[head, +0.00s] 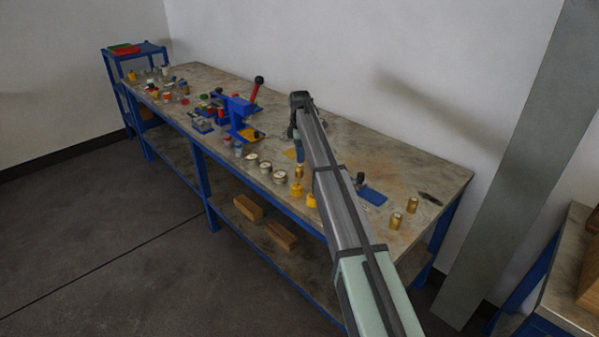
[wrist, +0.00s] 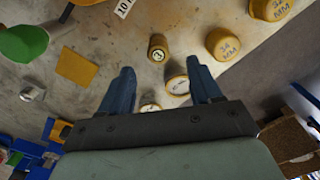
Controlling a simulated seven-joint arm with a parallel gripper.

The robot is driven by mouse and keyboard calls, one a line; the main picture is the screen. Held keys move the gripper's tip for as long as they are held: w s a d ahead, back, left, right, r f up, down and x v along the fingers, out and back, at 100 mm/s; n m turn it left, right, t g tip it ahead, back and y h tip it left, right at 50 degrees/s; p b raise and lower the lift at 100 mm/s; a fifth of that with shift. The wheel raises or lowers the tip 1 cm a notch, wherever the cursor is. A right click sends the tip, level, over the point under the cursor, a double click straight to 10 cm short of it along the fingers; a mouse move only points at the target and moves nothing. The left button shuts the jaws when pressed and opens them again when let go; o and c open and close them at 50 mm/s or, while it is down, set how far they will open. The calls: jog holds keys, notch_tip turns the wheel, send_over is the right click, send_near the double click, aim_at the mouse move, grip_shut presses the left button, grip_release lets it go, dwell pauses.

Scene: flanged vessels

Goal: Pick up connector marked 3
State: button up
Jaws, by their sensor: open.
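A small brass connector (wrist: 158,47) stands on the bench in the wrist view, just beyond the fingertips and between their lines. A dark mark shows on its top, too small to read surely. My gripper (wrist: 162,72) is open and empty, its two blue fingers spread above the bench. In the head view my gripper (head: 299,155) hangs over the bench, and a brass piece (head: 299,171) shows just below it. Two other brass pieces (head: 395,220) stand near the right end; their marks cannot be read.
Yellow caps marked 34 MM (wrist: 222,44) stand right of the connector. Round white-faced pieces (wrist: 178,85) lie close to the fingers. A yellow plate (wrist: 76,67) and a green-topped object (wrist: 25,42) are at left. A blue press (head: 237,112) stands on the bench (head: 340,135).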

aim_at(299, 165)
jog(key=shift+w+a+f, duration=0.1)
jog(key=shift+w+f, duration=0.05)
jog(key=shift+f, duration=3.9)
grip_shut()
